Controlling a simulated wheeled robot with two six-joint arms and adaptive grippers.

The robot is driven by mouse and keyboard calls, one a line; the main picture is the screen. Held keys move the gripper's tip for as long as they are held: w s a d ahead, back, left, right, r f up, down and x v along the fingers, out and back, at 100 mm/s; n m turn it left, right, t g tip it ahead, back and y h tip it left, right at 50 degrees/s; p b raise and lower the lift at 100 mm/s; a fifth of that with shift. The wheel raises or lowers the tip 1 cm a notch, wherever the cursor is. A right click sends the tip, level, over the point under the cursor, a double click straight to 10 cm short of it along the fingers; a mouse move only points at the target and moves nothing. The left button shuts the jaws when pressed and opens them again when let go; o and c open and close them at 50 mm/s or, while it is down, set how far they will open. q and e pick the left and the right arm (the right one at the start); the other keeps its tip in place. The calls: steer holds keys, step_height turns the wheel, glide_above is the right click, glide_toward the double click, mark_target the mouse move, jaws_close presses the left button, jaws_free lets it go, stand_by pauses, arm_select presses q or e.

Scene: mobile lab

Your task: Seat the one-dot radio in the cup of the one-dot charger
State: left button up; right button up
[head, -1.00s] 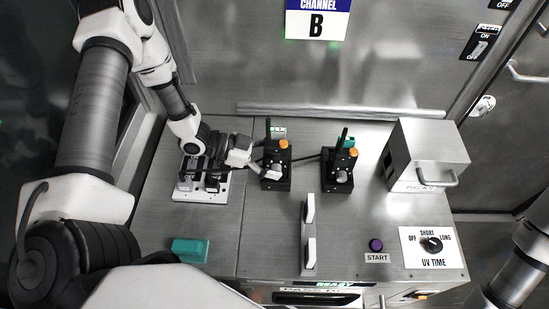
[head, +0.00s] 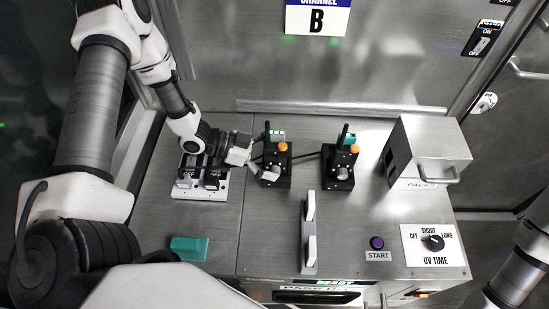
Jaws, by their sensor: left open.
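Two black radios with orange knobs stand upright on the counter in black bases. The left radio (head: 283,157) is in the left base (head: 278,183), and the right radio (head: 347,158) is in the right base (head: 340,184). The dots on them are too small to read, so I cannot tell which is the one-dot radio or charger. My left gripper (head: 266,170) is open at the left side of the left radio; I cannot tell whether it touches. My right arm shows at the lower right edge, its gripper out of view.
A white switch panel (head: 186,193) lies under my left wrist. A teal block (head: 189,248) sits at the front left. A white upright handle (head: 309,232), a purple START button (head: 377,243), a UV TIME dial (head: 433,243) and a metal box (head: 425,150) stand to the right.

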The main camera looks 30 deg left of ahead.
mark_target(266, 132)
arm_select(q)
step_height(266, 132, up, 10)
steer(key=shift+f, duration=0.25)
stand_by(0.4)
